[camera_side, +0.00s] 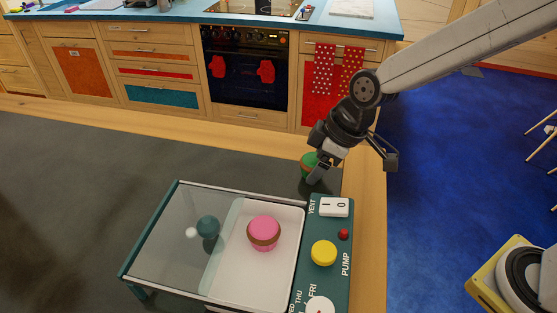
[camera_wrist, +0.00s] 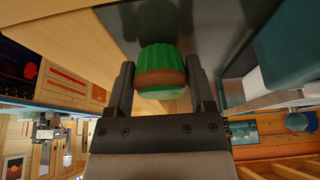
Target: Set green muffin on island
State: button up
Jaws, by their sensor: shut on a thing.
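The green muffin (camera_side: 308,162) is a green-topped cake with a brown band. In the wrist view the muffin (camera_wrist: 161,68) sits between the two dark fingers of my gripper (camera_wrist: 162,88). My gripper (camera_side: 316,172) is shut on it, just beyond the top right corner of the glass-lidded case in the side view. The finger there hides part of the muffin. I cannot tell whether its underside touches anything. I cannot tell for certain which surface is the island.
The case (camera_side: 165,240) has a glass top and a white tray section (camera_side: 270,285) with a pink muffin (camera_side: 263,231). A teal panel (camera_side: 325,220) with a rocker switch, a yellow button and a red button lies along its right side. The dark grey surface (camera_side: 70,200) at left is clear.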

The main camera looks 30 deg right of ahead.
jog(key=shift+f, duration=0.25)
jog(key=o, duration=1.2)
jog(key=shift+f, duration=0.1)
jog(key=shift+v, duration=6.2)
jog(key=shift+w, duration=0.1)
